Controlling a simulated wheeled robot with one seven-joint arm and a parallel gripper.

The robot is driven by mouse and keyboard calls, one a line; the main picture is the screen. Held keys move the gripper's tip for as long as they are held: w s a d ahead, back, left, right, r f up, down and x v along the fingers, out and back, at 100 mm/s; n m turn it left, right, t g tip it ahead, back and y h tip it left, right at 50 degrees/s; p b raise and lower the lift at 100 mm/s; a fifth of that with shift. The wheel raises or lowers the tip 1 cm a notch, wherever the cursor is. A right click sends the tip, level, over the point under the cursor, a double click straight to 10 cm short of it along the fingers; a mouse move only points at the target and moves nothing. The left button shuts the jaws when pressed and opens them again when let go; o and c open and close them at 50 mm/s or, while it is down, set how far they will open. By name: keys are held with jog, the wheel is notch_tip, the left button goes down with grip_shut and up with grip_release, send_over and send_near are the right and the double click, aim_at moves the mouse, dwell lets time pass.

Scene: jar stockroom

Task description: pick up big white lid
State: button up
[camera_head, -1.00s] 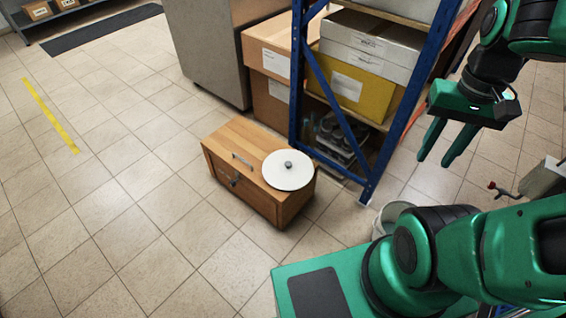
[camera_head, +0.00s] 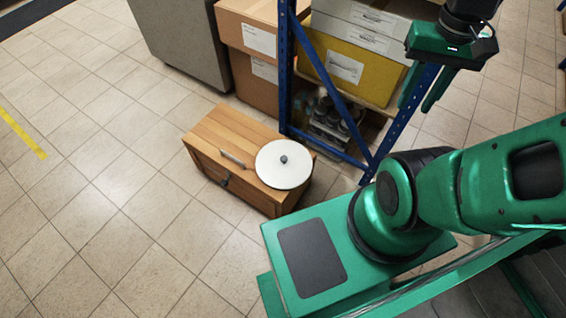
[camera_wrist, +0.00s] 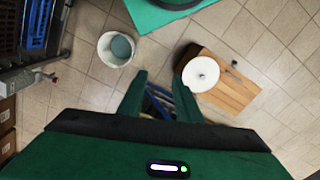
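The big white lid (camera_head: 284,164) is a round disc with a dark grey knob at its centre. It lies flat on the right part of the top of a wooden chest (camera_head: 215,134). In the wrist view the lid (camera_wrist: 201,73) is right of the fingers, on the same chest (camera_wrist: 236,93). My gripper (camera_head: 418,106) is at the upper right in the head view, high up and well apart from the lid. In the wrist view its two fingers (camera_wrist: 160,95) are spread with nothing between them.
A blue-framed shelf (camera_head: 283,60) with boxes (camera_head: 342,66) stands just behind the chest. A grey cabinet (camera_head: 178,40) is at the upper left. A white bucket (camera_wrist: 117,49) is on the floor in the wrist view. The tiled floor left of the chest is clear.

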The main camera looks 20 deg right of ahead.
jog(key=o, duration=0.3)
jog(key=shift+s+r, duration=0.25)
jog(key=shift+s, duration=0.15)
jog(key=shift+o, duration=0.2)
jog(key=w+d+f+n+h, duration=0.1)
jog(key=w+f+n, duration=0.45)
jog(key=w, duration=0.85)
jog(key=n+t+y, duration=0.1)
jog(key=n, duration=0.5)
send_over(284, 158)
jog(key=s+d, duration=0.1)
notch_tip(284, 158, down, 47)
jog(key=shift+w+a+f, duration=0.1)
jog(key=shift+a+f, duration=0.05)
jog(key=shift+f, duration=0.9)
jog(key=shift+w+a+f, duration=0.1)
jog(key=shift+a+f, duration=0.1)
jog(key=shift+f, duration=0.8)
jog(key=shift+w+a+f, duration=0.1)
jog(key=shift+a+f, duration=0.05)
jog(key=shift+f, duration=0.9)
grip_shut()
